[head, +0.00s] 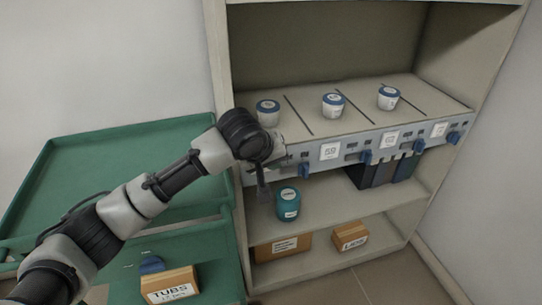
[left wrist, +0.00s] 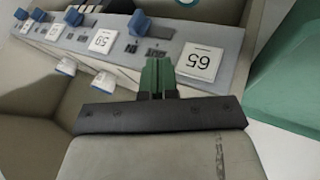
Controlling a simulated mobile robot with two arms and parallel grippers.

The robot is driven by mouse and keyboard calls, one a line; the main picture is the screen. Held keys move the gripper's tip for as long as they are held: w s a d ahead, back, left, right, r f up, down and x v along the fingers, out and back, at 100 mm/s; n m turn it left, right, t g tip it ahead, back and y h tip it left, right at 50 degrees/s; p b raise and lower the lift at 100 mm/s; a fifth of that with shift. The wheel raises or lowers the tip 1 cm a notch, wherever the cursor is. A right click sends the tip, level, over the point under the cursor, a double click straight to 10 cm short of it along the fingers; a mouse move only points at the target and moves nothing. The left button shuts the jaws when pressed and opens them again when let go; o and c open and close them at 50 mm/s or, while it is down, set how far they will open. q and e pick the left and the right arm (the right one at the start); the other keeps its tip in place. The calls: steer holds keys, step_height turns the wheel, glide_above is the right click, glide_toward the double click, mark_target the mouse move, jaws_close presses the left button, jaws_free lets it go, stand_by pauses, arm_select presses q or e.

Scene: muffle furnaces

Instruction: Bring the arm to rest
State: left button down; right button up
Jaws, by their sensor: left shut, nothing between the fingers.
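My left arm reaches in from the left in the head view, its wrist in front of the left end of the shelf's control panel (head: 330,152). My left gripper (head: 263,192) points downward there, left of the teal jar. In the left wrist view the green fingers of the gripper (left wrist: 158,74) are pressed together with nothing between them. The panel with its white number labels and blue knobs (left wrist: 138,22) lies just beyond the fingertips. I cannot tell whether they touch it. My right gripper is in neither view.
A teal jar (head: 288,204) and a dark bin (head: 385,170) are below. Cardboard boxes (head: 283,247) sit lowest. A green cart (head: 110,150) stands left.

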arm_select(q)
steer(key=shift+s+a+r, duration=0.2)
steer(key=shift+s+r, duration=0.05)
steer(key=shift+r, duration=0.15)
